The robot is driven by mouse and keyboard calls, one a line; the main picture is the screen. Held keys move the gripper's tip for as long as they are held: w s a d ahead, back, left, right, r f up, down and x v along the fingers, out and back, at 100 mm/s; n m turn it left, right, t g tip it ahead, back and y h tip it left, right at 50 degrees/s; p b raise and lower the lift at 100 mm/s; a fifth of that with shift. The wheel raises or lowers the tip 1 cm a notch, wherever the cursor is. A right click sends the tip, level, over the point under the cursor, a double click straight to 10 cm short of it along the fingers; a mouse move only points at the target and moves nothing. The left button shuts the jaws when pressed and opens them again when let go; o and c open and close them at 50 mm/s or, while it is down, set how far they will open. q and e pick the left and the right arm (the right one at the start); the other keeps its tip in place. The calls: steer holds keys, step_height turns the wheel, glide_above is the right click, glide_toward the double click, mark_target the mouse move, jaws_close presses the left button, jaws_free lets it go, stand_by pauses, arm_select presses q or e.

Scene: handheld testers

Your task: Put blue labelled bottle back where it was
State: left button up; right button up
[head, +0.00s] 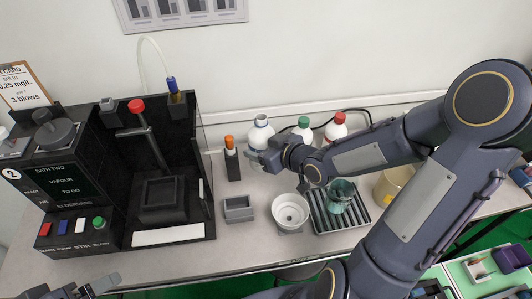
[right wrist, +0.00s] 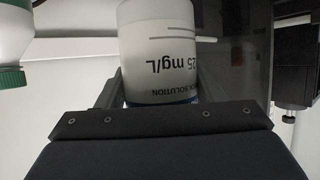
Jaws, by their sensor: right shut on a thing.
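In the right wrist view the bottle (right wrist: 158,50) fills the space between the fingers, with "25 mg/L" print upside down and a blue band low at the palm. Its base cannot be clearly seen. My left gripper (head: 88,289) is at the bottom left edge, partly cut off, away from the bottle.
A green-capped bottle (head: 302,128) and a red-capped bottle (head: 336,128) stand to the right. An orange-topped item (head: 230,143) in a black holder is to the left. A black tester (head: 150,190), white bowl (head: 290,210), grey block (head: 238,208) and ribbed tray (head: 325,224) with a glass beaker (head: 341,194) stand nearby.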

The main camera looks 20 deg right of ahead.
steer(key=w+d+f, duration=0.1)
steer(key=w+f, duration=0.1)
steer(key=f, duration=0.1)
steer(key=w+d+f, duration=0.2)
steer(key=w+f, duration=0.1)
steer(key=f, duration=0.1)
steer(key=w+d+f, duration=0.2)
steer(key=w+f, duration=0.1)
steer(key=f, duration=0.1)
steer(key=shift+w+p, duration=0.15)
steer(key=shift+p, duration=0.2)
steer(key=shift+a, duration=0.1)
steer(key=shift+f+b, duration=0.2)
steer(key=shift+b, duration=0.1)
steer(key=o, duration=1.1)
steer(key=shift+r, duration=0.1)
